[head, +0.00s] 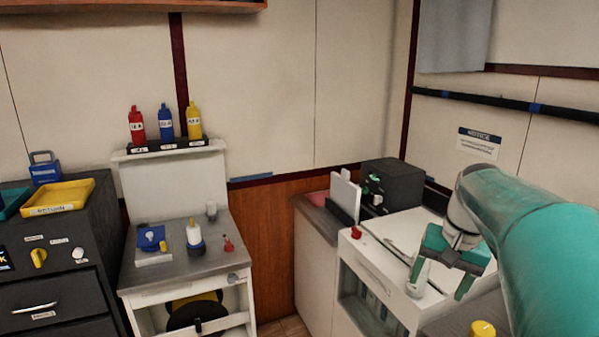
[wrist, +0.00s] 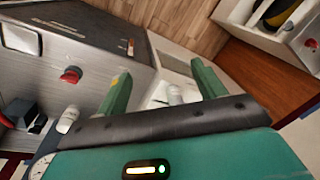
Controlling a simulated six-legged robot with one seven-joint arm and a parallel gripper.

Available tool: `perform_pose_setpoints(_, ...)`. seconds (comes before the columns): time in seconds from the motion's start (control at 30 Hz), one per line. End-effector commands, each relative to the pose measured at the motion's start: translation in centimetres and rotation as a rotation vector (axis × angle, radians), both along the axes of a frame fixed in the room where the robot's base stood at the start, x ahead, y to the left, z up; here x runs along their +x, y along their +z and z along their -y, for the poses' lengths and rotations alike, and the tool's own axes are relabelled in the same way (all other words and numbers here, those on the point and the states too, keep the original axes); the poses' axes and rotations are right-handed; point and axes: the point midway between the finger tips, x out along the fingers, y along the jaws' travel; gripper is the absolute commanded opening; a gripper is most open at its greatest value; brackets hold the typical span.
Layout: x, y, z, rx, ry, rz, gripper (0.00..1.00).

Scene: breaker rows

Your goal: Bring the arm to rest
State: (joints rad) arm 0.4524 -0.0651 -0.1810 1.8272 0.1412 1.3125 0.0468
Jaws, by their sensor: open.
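My gripper (head: 440,279) hangs at the right of the head view, at the end of my teal arm, above or in front of the white counter (head: 372,262). Its two green fingers are spread apart, with nothing seen between them. In the wrist view my gripper (wrist: 160,78) also shows its fingers apart. The arm is raised and reaches in from the right edge.
A workbench (head: 185,262) with a blue block (head: 151,238) and white knobs stands left of centre. Red, blue and yellow bottles (head: 166,122) stand on its shelf. A dark drawer cabinet (head: 50,290) is at far left. A black box (head: 393,186) sits on the right counter.

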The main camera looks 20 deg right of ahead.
Motion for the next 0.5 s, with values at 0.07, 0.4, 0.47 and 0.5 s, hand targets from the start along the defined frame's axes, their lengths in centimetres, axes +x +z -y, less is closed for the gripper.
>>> perform_pose_setpoints(0.07, -0.5, 0.2, -3.8, -0.034, 0.082, 0.040, 0.69)
perform_pose_setpoints(0.4, -4.8, -1.6, -16.7, -0.182, 0.421, 0.214, 0.69)
perform_pose_setpoints(0.47, -5.8, -2.2, -18.5, -0.209, 0.479, 0.249, 0.69)
perform_pose_setpoints(0.5, -6.5, -2.7, -19.6, -0.226, 0.515, 0.271, 0.69)
